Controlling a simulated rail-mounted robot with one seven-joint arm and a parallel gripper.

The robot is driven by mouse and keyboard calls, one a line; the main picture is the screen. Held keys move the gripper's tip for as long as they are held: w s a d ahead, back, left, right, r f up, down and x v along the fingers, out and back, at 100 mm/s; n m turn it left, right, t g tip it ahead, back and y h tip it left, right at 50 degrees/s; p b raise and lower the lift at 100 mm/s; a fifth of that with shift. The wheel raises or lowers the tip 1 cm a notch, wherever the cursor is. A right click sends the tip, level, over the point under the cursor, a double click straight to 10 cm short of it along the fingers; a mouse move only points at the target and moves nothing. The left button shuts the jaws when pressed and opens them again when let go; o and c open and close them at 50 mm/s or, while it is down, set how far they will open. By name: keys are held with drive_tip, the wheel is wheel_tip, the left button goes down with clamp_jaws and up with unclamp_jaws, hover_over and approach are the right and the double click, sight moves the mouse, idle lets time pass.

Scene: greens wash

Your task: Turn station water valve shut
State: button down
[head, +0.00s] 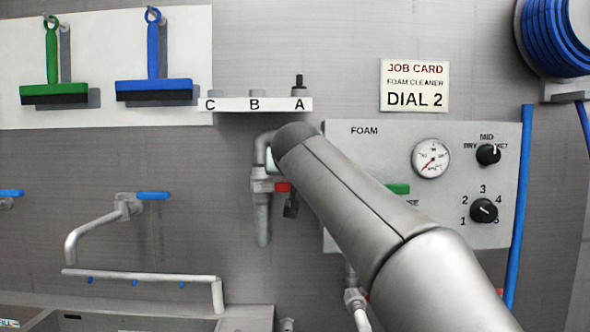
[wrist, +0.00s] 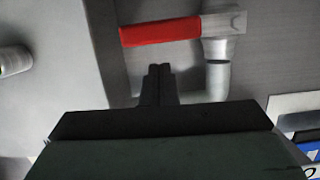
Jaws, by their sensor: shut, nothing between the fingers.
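The valve (wrist: 222,38) has a grey body on a vertical pipe and a red lever (wrist: 160,32) standing sideways, across the pipe. In the head view the red lever (head: 282,187) shows below the pipe's elbow, its right part hidden behind my arm. My gripper (wrist: 158,68) is shut and empty. In the wrist view its fingertips lie just beside the lever's middle, with a small gap in the picture; contact cannot be told. In the head view my arm hides most of the gripper.
A foam panel (head: 345,220) with gauge and dials sits right of the valve. A small shelf (head: 240,104) lettered C, B, A is above it. A swing spout (head: 140,275) and blue-handled taps are at left. A blue hose (head: 519,200) hangs at right.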

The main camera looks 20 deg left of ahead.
drive_tip(key=r+b+v, duration=0.1)
drive_tip(key=r+v, duration=0.1)
drive_tip(key=v, duration=0.9)
drive_tip(key=s+d+f+g+h+p, duration=0.1)
drive_tip(key=d+f+g+h+p, duration=0.5)
drive_tip(key=d+f, duration=1.25)
drive_tip(key=s+d+f+m+g+p, duration=0.1)
drive_tip(key=s+d+f+g+p, duration=0.2)
drive_tip(key=s+d+f, duration=0.3)
drive_tip(key=s+d+f+m+g+y+p, duration=0.1)
drive_tip(key=s+d+f+g+p, duration=0.3)
drive_tip(key=s+f, duration=0.9)
drive_tip(key=s+d+m+g, duration=0.1)
drive_tip(key=s+d, duration=0.2)
drive_tip(key=s, duration=0.1)
drive_tip(key=shift+s+d+f, duration=0.15)
drive_tip(key=shift+d, duration=0.05)
